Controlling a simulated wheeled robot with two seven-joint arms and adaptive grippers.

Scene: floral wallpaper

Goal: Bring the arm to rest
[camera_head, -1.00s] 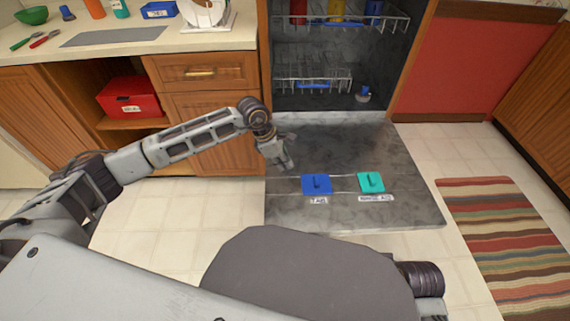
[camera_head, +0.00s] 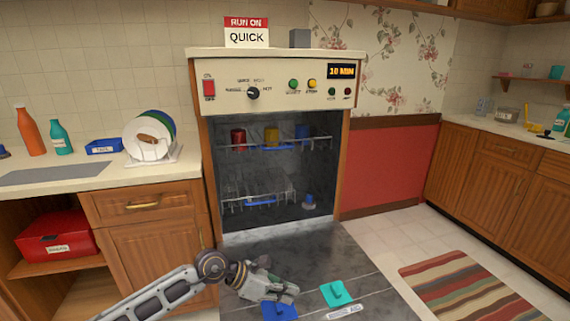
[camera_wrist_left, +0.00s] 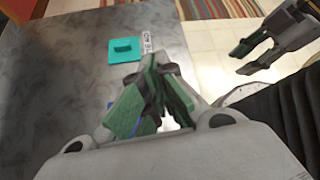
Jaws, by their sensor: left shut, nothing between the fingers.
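My left gripper (camera_head: 292,291) is over the open dishwasher door (camera_head: 365,260), its arm coming in from the lower left. It is shut and empty; its green-padded fingers (camera_wrist_left: 150,75) meet in the left wrist view. A blue lid (camera_head: 279,311) on the door is just below the gripper and partly hidden. A teal lid (camera_head: 337,293) lies to the right, apart from the gripper; it also shows in the left wrist view (camera_wrist_left: 122,50).
The dishwasher (camera_head: 275,80) stands open, with cups on its upper rack (camera_head: 275,146). A counter (camera_head: 60,195) with plates in a rack (camera_head: 150,140) and bottles is at left. A red box (camera_head: 57,235) sits on a shelf below. A striped rug (camera_head: 460,285) lies on the floor at right.

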